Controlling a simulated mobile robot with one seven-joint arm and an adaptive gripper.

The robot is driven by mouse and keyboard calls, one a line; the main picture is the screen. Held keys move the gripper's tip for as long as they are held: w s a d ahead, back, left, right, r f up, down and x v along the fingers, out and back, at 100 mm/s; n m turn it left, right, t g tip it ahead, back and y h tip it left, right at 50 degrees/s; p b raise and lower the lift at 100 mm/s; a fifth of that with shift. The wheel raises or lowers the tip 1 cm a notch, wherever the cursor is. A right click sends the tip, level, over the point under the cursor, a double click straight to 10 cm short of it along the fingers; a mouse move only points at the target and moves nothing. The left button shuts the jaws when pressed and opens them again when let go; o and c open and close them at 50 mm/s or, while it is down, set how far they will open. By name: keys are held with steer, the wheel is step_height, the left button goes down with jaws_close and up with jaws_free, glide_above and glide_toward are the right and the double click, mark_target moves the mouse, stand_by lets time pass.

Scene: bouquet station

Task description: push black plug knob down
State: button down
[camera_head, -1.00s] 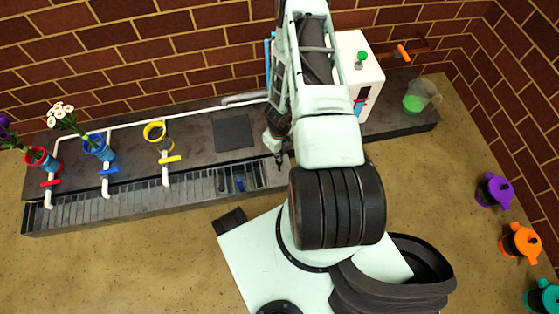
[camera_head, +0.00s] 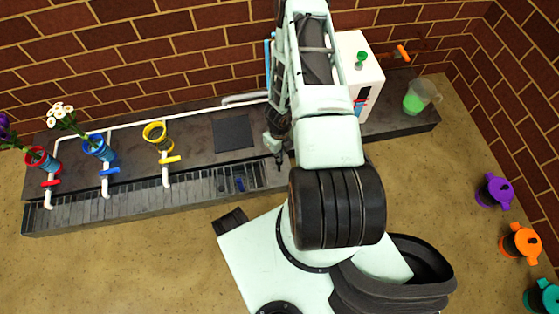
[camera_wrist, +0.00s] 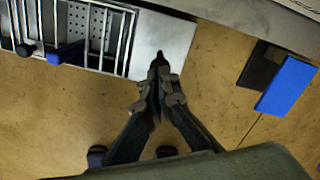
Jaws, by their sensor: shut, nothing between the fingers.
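The black plug knob (camera_head: 221,182) stands at the drain grate on the front of the dark counter, just left of a blue plug knob (camera_head: 240,183). In the wrist view the black knob (camera_wrist: 25,49) is at the far left, with the blue knob (camera_wrist: 54,56) to its right. My gripper (camera_wrist: 158,60) is shut and empty, over the plain pale strip right of the grate. In the head view my gripper (camera_head: 279,163) is right of both knobs and apart from them. How far down the black knob sits cannot be told.
A slotted grate (camera_wrist: 95,28) lies beside the knobs. Red (camera_head: 51,183), blue (camera_head: 110,171) and yellow (camera_head: 170,159) valve handles are further left, with vases behind. A white dispenser (camera_head: 358,70) and a jug of green liquid (camera_head: 418,97) stand right of my arm.

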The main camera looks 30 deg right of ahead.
steer(key=shift+f+b, duration=1.15)
steer(key=shift+f, duration=1.3)
step_height(320, 180, up, 9)
steer(key=p, duration=0.6)
steer(key=shift+r+p, duration=0.1)
steer(key=shift+p, duration=0.2)
steer(key=shift+w, duration=0.1)
